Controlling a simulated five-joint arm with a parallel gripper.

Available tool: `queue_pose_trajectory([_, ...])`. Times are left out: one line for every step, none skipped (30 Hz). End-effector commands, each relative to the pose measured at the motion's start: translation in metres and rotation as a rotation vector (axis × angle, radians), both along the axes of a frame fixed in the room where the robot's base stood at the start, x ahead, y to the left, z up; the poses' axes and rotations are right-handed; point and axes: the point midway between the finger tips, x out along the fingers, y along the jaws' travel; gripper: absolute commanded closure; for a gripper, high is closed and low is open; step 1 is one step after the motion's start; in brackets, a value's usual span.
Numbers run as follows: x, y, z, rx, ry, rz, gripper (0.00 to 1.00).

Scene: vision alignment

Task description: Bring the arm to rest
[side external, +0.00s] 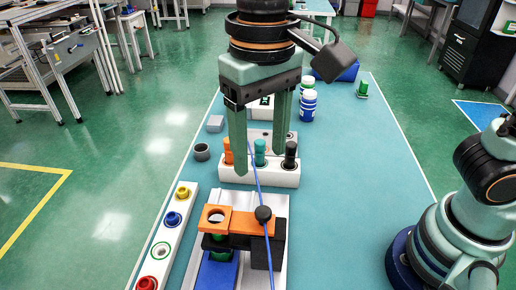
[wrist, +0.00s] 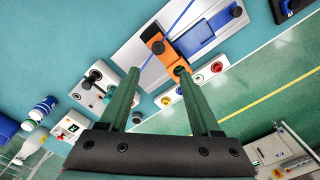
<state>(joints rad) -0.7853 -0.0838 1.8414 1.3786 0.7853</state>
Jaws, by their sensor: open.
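My gripper (side external: 260,160) hangs with its two green fingers apart and nothing visible between them that it holds. In the side view it overlaps the white block (side external: 240,178) with orange (side external: 228,152), teal (side external: 260,153) and black (side external: 290,155) pegs; contact cannot be told. In the wrist view my gripper (wrist: 159,75) shows its fingers spread, with the orange plate (wrist: 160,46) beyond the tips. That plate (side external: 224,219) sits on a light base (side external: 281,208), over black and blue parts.
A white strip (side external: 174,202) with yellow, blue, green and red round pieces lies at the left edge. A grey cup (side external: 202,152) and grey block (side external: 215,124) stand nearby. White-and-blue bottles (side external: 308,106) stand behind. The right-middle of the table (side external: 350,165) is clear.

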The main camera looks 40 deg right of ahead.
Motion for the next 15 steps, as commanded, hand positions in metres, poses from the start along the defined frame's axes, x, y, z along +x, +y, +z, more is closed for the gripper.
queue_pose_trajectory([0.000, 0.000, 0.002, 0.000, 0.000, 0.000, 0.36])
queue_pose_trajectory([0.000, 0.000, 0.002, 0.000, 0.000, 0.000, 0.36])
queue_pose_trajectory([0.000, 0.000, 0.003, 0.000, 0.000, 0.000, 0.36])
queue_pose_trajectory([0.000, 0.000, 0.003, 0.000, 0.000, 0.000, 0.36])
queue_pose_trajectory([0.000, 0.000, 0.003, 0.000, 0.000, 0.000, 0.36])
queue_pose_trajectory([0.000, 0.000, 0.003, 0.000, 0.000, 0.000, 0.36])
queue_pose_trajectory([0.000, 0.000, 0.003, 0.000, 0.000, 0.000, 0.36])
queue_pose_trajectory([0.000, 0.000, 0.003, 0.000, 0.000, 0.000, 0.36])
queue_pose_trajectory([0.000, 0.000, 0.003, 0.000, 0.000, 0.000, 0.36])
queue_pose_trajectory([0.000, 0.000, 0.003, 0.000, 0.000, 0.000, 0.36])
queue_pose_trajectory([0.001, -0.001, 0.003, 0.001, -0.001, -0.001, 0.36])
queue_pose_trajectory([0.002, -0.004, 0.003, 0.005, -0.005, -0.002, 0.36])
queue_pose_trajectory([0.004, -0.008, 0.003, 0.009, -0.010, -0.003, 0.36])
queue_pose_trajectory([0.007, -0.013, 0.003, 0.016, -0.018, -0.006, 0.36])
queue_pose_trajectory([0.011, -0.022, 0.003, 0.026, -0.031, -0.008, 0.36])
